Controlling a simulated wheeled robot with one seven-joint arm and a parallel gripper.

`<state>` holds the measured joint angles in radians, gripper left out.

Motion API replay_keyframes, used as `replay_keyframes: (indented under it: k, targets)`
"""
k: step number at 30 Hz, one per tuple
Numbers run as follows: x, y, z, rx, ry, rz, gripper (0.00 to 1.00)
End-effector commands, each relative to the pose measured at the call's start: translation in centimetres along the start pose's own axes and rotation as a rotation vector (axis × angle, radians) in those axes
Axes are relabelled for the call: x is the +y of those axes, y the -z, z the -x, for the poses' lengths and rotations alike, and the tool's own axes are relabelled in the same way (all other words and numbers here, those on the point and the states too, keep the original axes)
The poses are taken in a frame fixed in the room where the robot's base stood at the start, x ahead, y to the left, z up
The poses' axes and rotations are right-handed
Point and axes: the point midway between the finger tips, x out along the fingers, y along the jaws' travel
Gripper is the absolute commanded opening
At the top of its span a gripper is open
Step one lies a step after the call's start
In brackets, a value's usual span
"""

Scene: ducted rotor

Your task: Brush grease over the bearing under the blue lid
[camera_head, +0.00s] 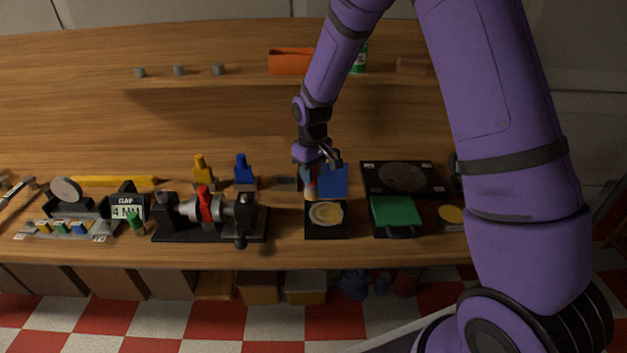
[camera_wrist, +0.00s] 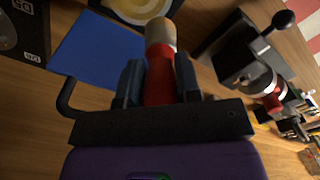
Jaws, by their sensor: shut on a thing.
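The blue lid (camera_head: 337,180) stands raised at the back of a black base, and it also shows in the wrist view (camera_wrist: 98,48). In front of it the bearing (camera_head: 326,212) lies uncovered, a pale yellowish ring. Its edge shows at the top of the wrist view (camera_wrist: 143,7). My gripper (camera_wrist: 159,80) is shut on a brush with a red handle (camera_wrist: 160,88) and a pale, tan-tipped end (camera_wrist: 161,38). In the head view the brush (camera_head: 310,190) hangs at the left of the lid, near the bearing's back left. Contact with the bearing cannot be told.
A closed green lid (camera_head: 396,211) and a round yellow-topped item (camera_head: 451,216) stand to the right. A black plate with a disc (camera_head: 403,176) lies behind them. A clamp-like rig with a red part (camera_head: 205,205) stands left.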

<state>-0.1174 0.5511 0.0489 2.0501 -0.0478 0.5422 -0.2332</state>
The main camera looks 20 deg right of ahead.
Motion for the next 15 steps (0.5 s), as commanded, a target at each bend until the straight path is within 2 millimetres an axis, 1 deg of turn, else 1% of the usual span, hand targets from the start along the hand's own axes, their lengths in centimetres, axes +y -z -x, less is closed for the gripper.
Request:
replay_keyframes:
  k: [3,7,15]
  targets:
    - [-0.1,0.1,1.1,0.003,0.0,0.0,0.07]
    - [-0.1,0.2,2.0,0.001,0.0,0.0,0.07]
    - [-0.1,0.2,2.2,0.0,0.0,-0.001,0.07]
